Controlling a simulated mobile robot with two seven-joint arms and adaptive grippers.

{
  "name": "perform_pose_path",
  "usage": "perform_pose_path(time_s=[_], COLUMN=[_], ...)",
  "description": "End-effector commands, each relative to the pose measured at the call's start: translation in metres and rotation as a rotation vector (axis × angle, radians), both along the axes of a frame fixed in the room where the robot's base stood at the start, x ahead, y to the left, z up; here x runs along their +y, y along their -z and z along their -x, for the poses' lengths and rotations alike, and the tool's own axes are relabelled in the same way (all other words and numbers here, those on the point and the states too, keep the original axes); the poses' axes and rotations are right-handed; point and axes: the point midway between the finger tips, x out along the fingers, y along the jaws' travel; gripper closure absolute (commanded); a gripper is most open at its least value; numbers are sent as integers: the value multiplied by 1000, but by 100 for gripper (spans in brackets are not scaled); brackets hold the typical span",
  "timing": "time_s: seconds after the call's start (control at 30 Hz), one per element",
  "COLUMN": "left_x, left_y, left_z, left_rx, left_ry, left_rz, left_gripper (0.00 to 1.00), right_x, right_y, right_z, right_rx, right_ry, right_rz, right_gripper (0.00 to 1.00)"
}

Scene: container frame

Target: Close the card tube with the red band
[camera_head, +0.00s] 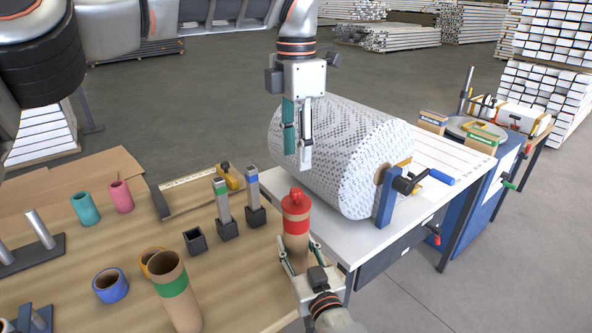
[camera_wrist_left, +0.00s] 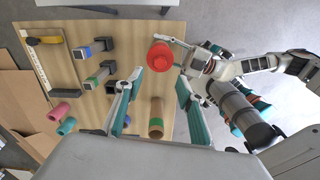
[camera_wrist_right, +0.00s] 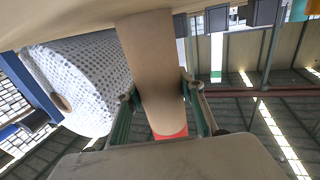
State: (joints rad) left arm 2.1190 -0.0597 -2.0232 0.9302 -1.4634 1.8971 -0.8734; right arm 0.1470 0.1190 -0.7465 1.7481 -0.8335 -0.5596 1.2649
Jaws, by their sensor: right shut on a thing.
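The card tube with the red band (camera_head: 296,245) stands upright near the right edge of the wooden table. A red cap (camera_head: 295,202) with a round knob sits on its top end; a thin tan strip shows between cap and band. The cap also shows from above in the left wrist view (camera_wrist_left: 160,57). My right gripper (camera_head: 297,262) is shut around the tube below the band; the right wrist view shows the card wall (camera_wrist_right: 152,65) between its fingers. My left gripper (camera_head: 298,158) is open and empty, pointing down above and behind the cap, apart from it.
A tube with a green band (camera_head: 176,300) stands left of the held tube. Blue (camera_head: 110,287), teal (camera_head: 85,209) and pink (camera_head: 120,197) short tubes stand farther left. Dark blocks with upright posts (camera_head: 255,215) are close behind. A large patterned roll (camera_head: 340,150) lies on the white bench.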

Motion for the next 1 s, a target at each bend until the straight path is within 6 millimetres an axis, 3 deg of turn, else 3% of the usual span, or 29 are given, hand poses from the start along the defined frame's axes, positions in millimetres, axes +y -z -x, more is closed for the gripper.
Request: perform_pose_path(time_s=[0.2, 0.5, 0.53, 0.6, 1.0], left_x=[0, 0, 0, 0, 0], left_y=[-18, -20, -20, -20, -20], left_z=[0, 0, 0, 0, 0], left_rx=[-1, 0, 0, 0, 0], left_ry=[1, 1, 1, 1, 0], left_rz=[0, -1, -1, -1, -1], left_gripper=[62, 62, 62, 62, 62], right_x=[0, 0, 0, 0, -1], right_y=[0, 0, 0, 0, 0], right_z=[0, 0, 0, 0, 3], right_rx=[0, -1, -1, 0, 1], right_ry=[0, 0, 0, 0, 0], right_rz=[0, 0, 0, 0, -1], right_gripper=[100, 100, 57, 42, 42])
